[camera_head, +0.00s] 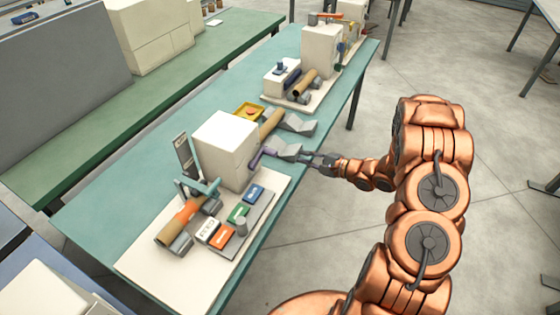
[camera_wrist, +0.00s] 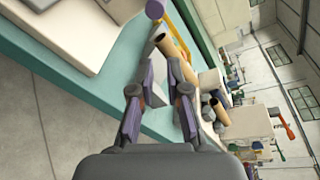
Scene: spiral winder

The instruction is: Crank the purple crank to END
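The purple crank (camera_head: 262,155) sticks out from the side of the cream machine box (camera_head: 225,145) on the near board. In the wrist view a purple round part, apparently its handle (camera_wrist: 155,9), shows at the top edge, ahead of the fingers. No END mark is readable in either view.
A brown roll on grey cradles (camera_head: 290,150) lies behind the crank, close to my gripper. Coloured blocks, including a blue one (camera_head: 254,192), sit in front of the box. A second machine (camera_head: 320,50) stands farther along the teal table (camera_head: 95,215).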

